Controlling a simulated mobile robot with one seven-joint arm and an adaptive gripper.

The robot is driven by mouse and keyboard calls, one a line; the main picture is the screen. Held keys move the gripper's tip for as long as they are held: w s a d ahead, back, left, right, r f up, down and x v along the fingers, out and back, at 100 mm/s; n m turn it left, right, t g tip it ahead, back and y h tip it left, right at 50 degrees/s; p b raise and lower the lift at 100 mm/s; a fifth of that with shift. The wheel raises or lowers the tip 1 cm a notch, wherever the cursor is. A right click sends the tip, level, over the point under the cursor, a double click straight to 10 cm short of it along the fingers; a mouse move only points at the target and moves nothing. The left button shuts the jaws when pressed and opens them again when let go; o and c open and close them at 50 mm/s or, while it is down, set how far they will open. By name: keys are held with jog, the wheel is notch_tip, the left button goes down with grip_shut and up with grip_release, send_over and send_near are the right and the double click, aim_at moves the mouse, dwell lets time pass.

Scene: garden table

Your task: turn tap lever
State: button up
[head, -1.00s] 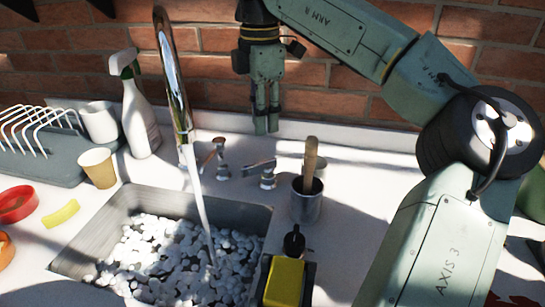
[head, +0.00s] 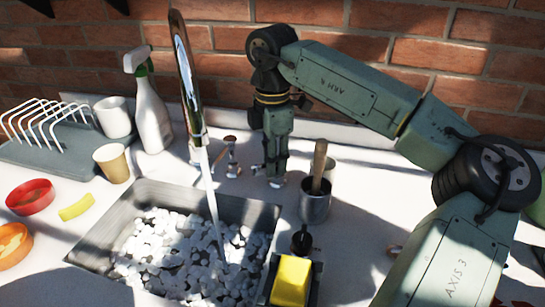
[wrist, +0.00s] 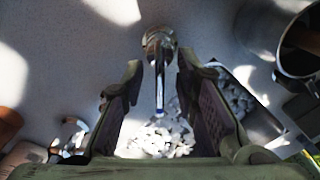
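The chrome tap spout (head: 186,80) pours a stream of water (head: 210,185) into the sink. My gripper (head: 273,172) points down over the right tap lever, hiding most of it; its chrome base (head: 277,183) shows below the fingers. In the wrist view the lever (wrist: 160,85), with a blue mark, lies between my two fingers (wrist: 160,78). The fingers are apart, with a gap on each side of the lever. The left tap handle (head: 231,157) stands beside the spout, and shows at lower left in the wrist view (wrist: 72,138).
A metal cup (head: 315,207) with a wooden handle in it stands close right of my gripper. The sink (head: 120,215) holds white pebble-like pieces. A yellow sponge (head: 291,280) sits at its right edge. A spray bottle (head: 150,110) and paper cup (head: 112,162) stand left.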

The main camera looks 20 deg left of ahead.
grip_shut()
dwell(0.4)
jog(key=shift+f+n+b, duration=0.1)
jog(key=shift+n+b, duration=0.4)
jog(key=shift+b, duration=0.1)
jog(key=shift+d+n, duration=0.1)
jog(key=shift+n, duration=0.5)
jog(key=shift+o, duration=0.2)
grip_release()
